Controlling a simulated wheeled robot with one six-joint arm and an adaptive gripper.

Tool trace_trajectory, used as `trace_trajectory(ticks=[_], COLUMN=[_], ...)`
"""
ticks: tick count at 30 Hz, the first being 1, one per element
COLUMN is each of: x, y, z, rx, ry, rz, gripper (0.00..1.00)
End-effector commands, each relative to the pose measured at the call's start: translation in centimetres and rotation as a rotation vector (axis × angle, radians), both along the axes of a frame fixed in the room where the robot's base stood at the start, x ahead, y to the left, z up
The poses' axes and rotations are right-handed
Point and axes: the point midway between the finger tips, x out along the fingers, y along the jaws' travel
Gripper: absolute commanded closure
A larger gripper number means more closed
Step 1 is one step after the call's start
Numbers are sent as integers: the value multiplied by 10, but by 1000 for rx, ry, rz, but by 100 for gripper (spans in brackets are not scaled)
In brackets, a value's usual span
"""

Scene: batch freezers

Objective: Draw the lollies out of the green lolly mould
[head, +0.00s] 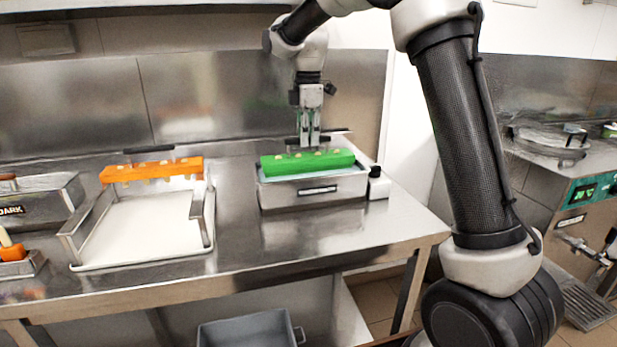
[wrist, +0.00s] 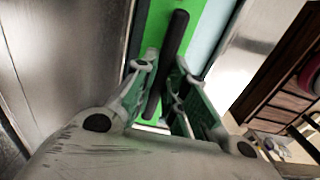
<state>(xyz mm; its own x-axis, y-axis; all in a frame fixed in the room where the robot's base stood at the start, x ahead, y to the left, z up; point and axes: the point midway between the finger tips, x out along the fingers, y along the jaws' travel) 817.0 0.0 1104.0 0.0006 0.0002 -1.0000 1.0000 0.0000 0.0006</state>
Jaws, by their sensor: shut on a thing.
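The green lolly mould (head: 330,160) is a long block at the top of a labelled steel bath (head: 285,193), with several pale stick ends along its top. I cannot tell whether it rests in the bath or is slightly raised. My gripper (head: 310,143) points down over its middle, at its back side. In the wrist view, my gripper (wrist: 162,100) is shut on a dark bar (wrist: 176,35) that runs between its fingers above the green surface (wrist: 155,35). The lollies' lower parts are hidden.
An orange bar (head: 152,169) with sticks and pale lolly ends lies across a rack over a white tray (head: 150,232). A bath labelled DARK (head: 30,208) stands left. A small white box (head: 378,187) adjoins the green mould's bath. A grey bin (head: 250,330) is below the counter.

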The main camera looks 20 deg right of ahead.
Motion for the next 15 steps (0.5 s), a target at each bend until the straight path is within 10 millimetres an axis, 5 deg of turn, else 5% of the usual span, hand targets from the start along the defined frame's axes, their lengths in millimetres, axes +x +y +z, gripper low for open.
trace_trajectory(ticks=[15], x=[0], y=[0], z=[14], rx=[0], ry=[-1], rz=[0], gripper=[100])
